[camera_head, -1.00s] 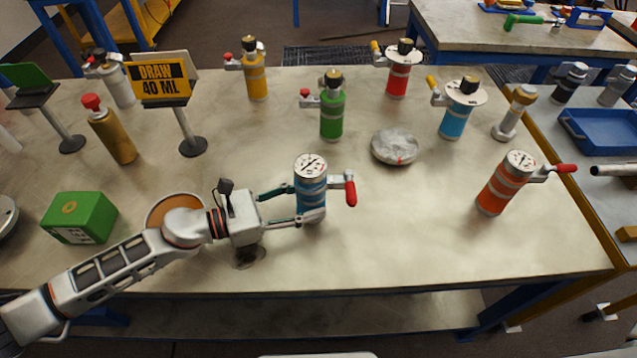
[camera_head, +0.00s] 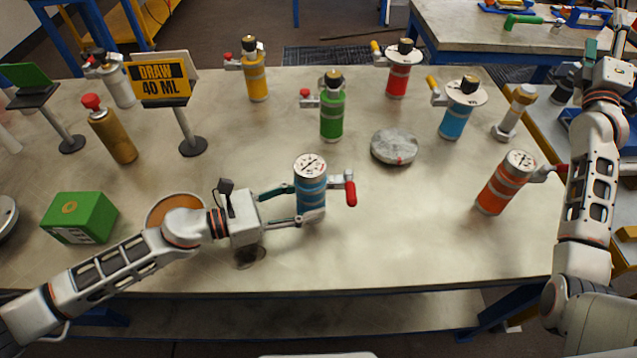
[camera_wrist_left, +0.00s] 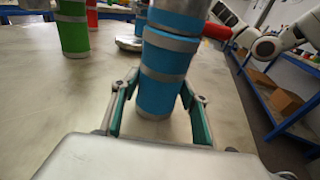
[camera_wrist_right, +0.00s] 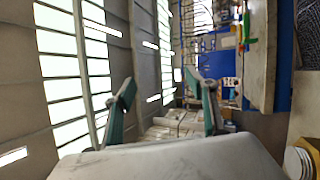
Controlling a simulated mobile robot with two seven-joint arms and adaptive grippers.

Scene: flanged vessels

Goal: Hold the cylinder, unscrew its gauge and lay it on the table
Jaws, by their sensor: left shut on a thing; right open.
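A blue cylinder (camera_head: 311,207) with grey bands stands upright near the table's front middle. A round white-faced gauge (camera_head: 310,167) sits on its top, and a red-handled valve (camera_head: 350,192) points right. My left gripper (camera_head: 310,204) is shut on the cylinder's body from the left. The left wrist view shows the cylinder (camera_wrist_left: 158,92) between the two fingers (camera_wrist_left: 158,110); its top is cut off there. My right gripper (camera_head: 612,45) is raised at the far right, away from the cylinder. In the right wrist view its fingers (camera_wrist_right: 165,100) are open with nothing between them.
An orange cylinder (camera_head: 503,182) stands right, near my right arm. Green (camera_head: 332,112), yellow (camera_head: 255,80), red (camera_head: 398,75) and blue (camera_head: 457,118) ones stand behind. A grey disc (camera_head: 394,147) lies mid-table. A green box (camera_head: 80,217) is left. The front right tabletop is clear.

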